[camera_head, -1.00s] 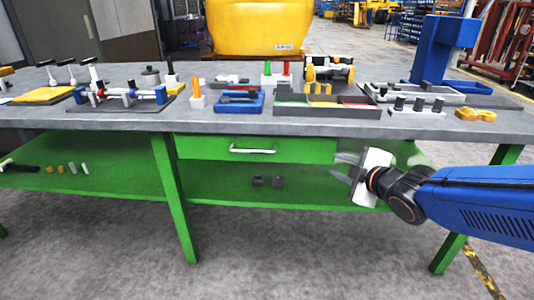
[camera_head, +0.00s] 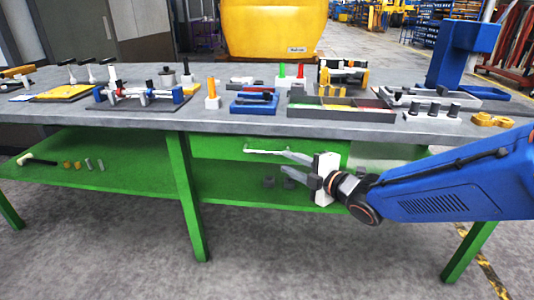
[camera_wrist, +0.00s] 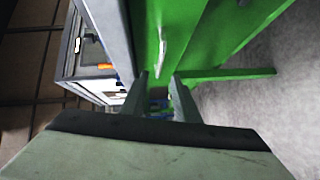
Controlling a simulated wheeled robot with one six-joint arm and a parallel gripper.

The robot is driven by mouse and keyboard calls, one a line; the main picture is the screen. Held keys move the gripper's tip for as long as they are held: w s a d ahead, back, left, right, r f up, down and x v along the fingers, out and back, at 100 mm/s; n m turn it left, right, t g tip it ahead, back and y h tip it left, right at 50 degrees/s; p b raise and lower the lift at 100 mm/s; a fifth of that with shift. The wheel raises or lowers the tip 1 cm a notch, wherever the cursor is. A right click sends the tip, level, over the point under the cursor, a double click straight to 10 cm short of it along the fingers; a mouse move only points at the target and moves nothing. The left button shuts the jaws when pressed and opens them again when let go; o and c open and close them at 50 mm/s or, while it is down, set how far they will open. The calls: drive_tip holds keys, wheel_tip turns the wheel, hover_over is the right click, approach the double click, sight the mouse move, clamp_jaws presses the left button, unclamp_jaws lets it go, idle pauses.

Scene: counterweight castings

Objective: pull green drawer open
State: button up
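The green drawer (camera_head: 220,147) sits under the grey table top and its front looks flush with the frame, so it appears closed. Its pale bar handle (camera_head: 262,151) runs sideways across the front. My gripper (camera_head: 284,163) is open and empty, its fingers pointing left, just right of the handle and slightly below it. In the wrist view the handle (camera_wrist: 161,45) is ahead of the gap between the two spread fingers (camera_wrist: 160,82), seen against the green front. The fingers do not enclose the handle; whether a fingertip touches it I cannot tell.
The grey table top (camera_head: 230,126) overhangs the drawer and carries trays and parts. A green lower shelf (camera_head: 130,178) holds small dark blocks (camera_head: 269,182) below the drawer. A green leg (camera_head: 185,200) stands left of the drawer.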

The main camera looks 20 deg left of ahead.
sight(268, 153)
drive_tip(key=x, duration=1.1)
drive_tip(key=shift+a, duration=0.15)
drive_tip(key=shift+c, duration=0.3)
clamp_jaws()
